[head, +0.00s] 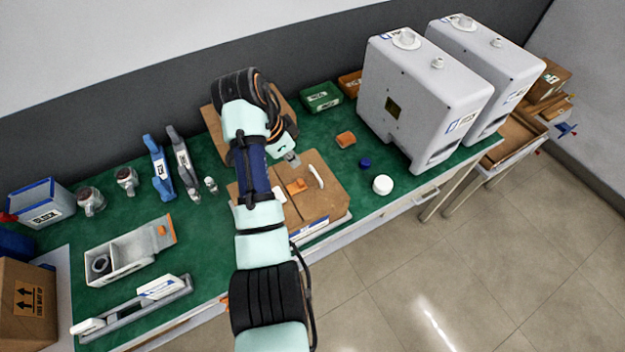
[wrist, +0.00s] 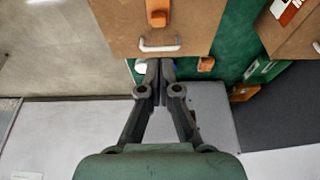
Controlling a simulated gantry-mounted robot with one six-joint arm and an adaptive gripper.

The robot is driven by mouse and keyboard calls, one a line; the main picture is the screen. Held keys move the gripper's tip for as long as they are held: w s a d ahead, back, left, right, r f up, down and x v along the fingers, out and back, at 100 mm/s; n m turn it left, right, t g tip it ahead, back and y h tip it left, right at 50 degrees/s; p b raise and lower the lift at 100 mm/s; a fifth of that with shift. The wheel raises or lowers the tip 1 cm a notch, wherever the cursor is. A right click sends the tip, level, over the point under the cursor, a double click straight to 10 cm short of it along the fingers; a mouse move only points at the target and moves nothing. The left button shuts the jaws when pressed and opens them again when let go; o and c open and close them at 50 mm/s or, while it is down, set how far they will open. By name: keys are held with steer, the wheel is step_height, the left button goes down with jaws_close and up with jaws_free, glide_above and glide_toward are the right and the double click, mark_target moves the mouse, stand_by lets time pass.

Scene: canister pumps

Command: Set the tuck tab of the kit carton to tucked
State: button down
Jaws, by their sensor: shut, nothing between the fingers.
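A brown carton (head: 322,203) lies on the green bench mat at the centre, with an orange tab (head: 296,186) and a white handle (head: 316,176) on top. In the wrist view its brown top (wrist: 205,20), orange tab (wrist: 157,12) and handle (wrist: 160,46) show. I cannot read a name on it, nor tell whether the tab is tucked. My gripper (head: 291,159) is over the carton's back part, near the tab and handle. In the wrist view its fingers (wrist: 160,68) are shut and empty, their tips just below the handle in the picture. My arm hides part of the carton.
Another brown carton (head: 212,122) stands behind my arm. An open box (head: 110,262) with an orange-tabbed flap lies at left. White pump housings (head: 418,98) stand at right, with a white cap (head: 382,185) and a blue cap (head: 365,163) before them.

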mark_target(310, 181)
steer(key=b+x, duration=0.2)
steer(key=x, duration=0.8)
steer(key=shift+b, duration=0.35)
